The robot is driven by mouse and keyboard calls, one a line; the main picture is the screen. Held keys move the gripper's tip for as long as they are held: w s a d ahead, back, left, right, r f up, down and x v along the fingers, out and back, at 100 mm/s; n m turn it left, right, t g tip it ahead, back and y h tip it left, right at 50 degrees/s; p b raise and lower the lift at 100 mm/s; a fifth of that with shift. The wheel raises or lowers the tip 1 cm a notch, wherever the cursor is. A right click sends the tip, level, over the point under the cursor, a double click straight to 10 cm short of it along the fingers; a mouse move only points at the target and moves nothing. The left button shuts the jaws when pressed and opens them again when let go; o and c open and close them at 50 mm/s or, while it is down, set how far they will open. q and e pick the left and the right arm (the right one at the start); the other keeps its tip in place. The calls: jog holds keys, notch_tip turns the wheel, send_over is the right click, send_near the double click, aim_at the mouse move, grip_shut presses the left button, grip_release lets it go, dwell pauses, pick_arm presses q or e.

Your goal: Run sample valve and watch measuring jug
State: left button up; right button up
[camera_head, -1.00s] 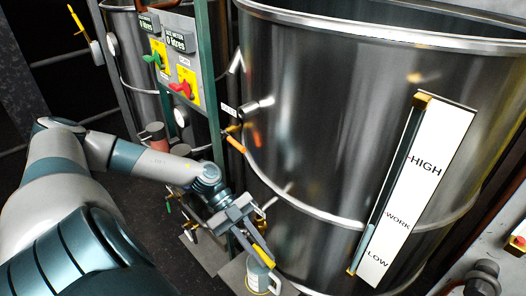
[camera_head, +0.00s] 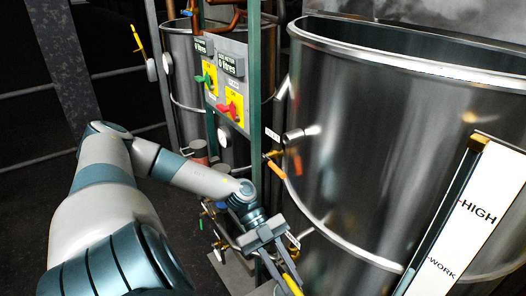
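My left gripper (camera_head: 280,272) is low in the middle of the head view, beside the big steel tank (camera_head: 360,130). Its dark fingers point down to the bottom edge, and a yellow piece (camera_head: 291,284) shows at them; I cannot tell whether it is gripped. A small white tag (camera_head: 292,240) is just behind the gripper. A valve with an orange handle (camera_head: 276,169) sticks out of the tank's left side, above the gripper and apart from it. I cannot tell which fitting is the sample valve. The measuring jug is not clearly visible below the gripper. My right gripper is not in view.
A panel with two 0-litre meters (camera_head: 230,65), a green handle (camera_head: 205,79) and a red handle (camera_head: 229,110) stands on a green frame left of the tank. A level gauge board (camera_head: 475,215) reads HIGH and WORK. Pipes and small valves crowd the floor behind the gripper.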

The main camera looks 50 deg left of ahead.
pick_arm(q)
jog(key=b+v, duration=0.5)
jog(key=v, duration=1)
jog(key=shift+a+r, duration=0.2)
jog(key=shift+a, duration=0.1)
